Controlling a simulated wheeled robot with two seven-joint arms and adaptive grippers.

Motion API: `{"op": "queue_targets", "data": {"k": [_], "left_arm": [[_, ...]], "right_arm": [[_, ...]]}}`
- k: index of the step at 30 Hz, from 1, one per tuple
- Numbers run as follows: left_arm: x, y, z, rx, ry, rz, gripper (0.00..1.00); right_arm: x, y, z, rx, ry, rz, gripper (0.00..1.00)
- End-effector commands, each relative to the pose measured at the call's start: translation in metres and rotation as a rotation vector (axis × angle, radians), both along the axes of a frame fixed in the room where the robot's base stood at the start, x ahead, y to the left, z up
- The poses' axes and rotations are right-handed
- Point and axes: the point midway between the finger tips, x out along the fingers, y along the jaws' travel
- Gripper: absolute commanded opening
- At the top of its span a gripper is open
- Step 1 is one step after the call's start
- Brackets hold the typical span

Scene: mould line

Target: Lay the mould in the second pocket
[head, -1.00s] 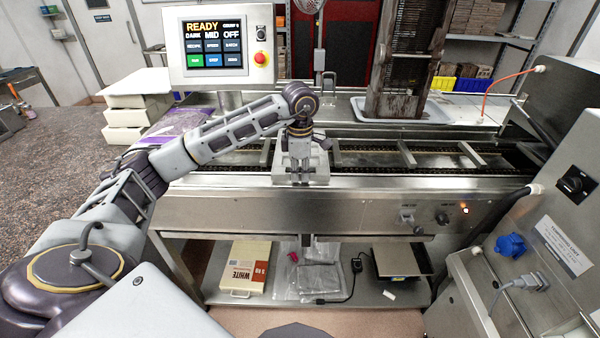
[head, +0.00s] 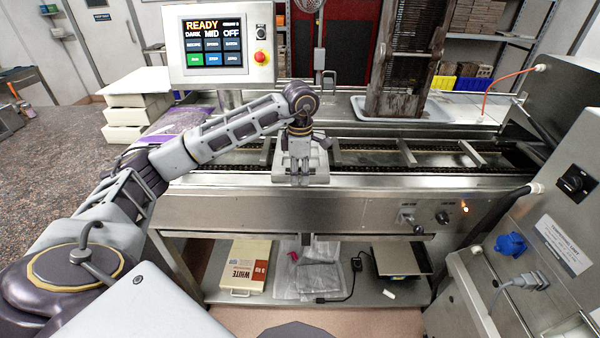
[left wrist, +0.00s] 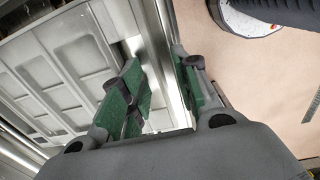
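The mould (head: 282,178) is a pale grey tray at the near edge of the conveyor, partly hidden by my left gripper. In the left wrist view the mould (left wrist: 72,58) shows shallow rectangular cavities and fills the upper left. My left gripper (head: 299,180) points down over the mould's near edge. In the left wrist view its green-padded fingers (left wrist: 160,75) stand apart, with a bright metal edge visible between them. The left finger overlaps the mould's rim; I cannot tell whether it touches. The conveyor pockets lie between cross bars (head: 405,153). My right gripper is out of view.
A control panel reading READY (head: 212,45) stands behind my left arm. A dark rack stands in a white tray (head: 358,108) behind the conveyor. A steel cabinet (head: 570,215) closes off the right. The conveyor (head: 370,157) right of the mould looks free between bars.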

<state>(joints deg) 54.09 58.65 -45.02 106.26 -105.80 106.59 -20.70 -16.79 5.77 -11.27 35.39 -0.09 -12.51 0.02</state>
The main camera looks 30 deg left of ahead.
Motion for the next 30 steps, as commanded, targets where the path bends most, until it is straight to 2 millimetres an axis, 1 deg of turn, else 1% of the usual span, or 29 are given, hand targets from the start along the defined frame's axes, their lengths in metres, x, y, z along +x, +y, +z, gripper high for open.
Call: {"op": "queue_targets", "data": {"k": [7,18,27,30], "left_arm": [[0.000,-0.001,0.016,-0.002,-0.003,0.000,0.31],[-0.001,-0.001,0.064,0.000,-0.005,0.001,0.31],[-0.002,-0.002,0.092,-0.001,-0.004,0.001,0.31],[-0.002,-0.001,0.097,0.000,-0.004,0.000,0.31]], "right_arm": [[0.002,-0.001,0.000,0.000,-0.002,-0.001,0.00],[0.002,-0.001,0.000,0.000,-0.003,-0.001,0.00],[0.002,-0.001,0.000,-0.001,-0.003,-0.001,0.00],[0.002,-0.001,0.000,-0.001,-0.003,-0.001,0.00]]}}
